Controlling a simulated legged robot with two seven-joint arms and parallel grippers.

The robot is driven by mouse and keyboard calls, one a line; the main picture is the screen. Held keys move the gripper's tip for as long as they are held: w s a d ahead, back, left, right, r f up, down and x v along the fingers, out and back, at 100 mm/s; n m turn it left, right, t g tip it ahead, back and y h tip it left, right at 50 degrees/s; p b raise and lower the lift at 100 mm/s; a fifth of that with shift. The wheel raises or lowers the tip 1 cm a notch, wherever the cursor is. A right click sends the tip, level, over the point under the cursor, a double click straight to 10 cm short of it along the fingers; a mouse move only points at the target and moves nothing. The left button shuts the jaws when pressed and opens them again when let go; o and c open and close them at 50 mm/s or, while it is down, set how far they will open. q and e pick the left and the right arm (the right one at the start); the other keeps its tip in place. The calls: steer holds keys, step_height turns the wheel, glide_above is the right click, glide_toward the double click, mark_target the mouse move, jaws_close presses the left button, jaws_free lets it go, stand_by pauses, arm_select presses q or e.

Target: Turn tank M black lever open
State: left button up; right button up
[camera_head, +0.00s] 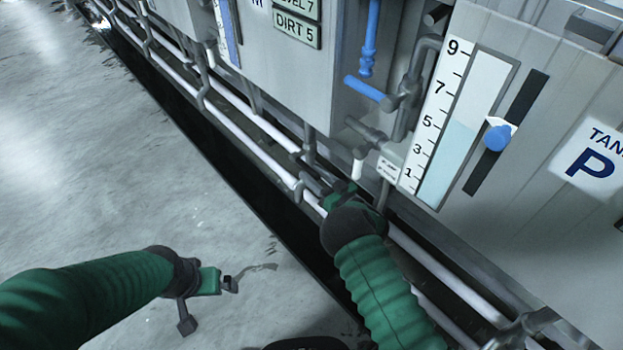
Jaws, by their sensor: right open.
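The partly cut-off letter M (257,3) shows at the top edge, on the grey tank left of centre. I cannot make out a black lever; one may be hidden by my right gripper or lie outside the view. My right gripper (322,187), on its green sleeved arm, is open among the grey pipes below the gap between the two tanks. A white-tipped fitting (357,166) is just beside it; contact is unclear. My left gripper (208,306) is open and empty over the floor at lower left, with its dark fingers apart.
A tank labelled P (593,167) stands on the right, with a level gauge (452,150) and a blue slider knob (497,137). A blue pipe handle (364,88) projects between the tanks. White pipes (245,138) run along a dark trench. The floor (100,180) at left is clear.

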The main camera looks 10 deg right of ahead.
steer(key=shift+w+a, duration=0.35)
steer(key=shift+w, duration=0.1)
jaws_close()
stand_by(1.1)
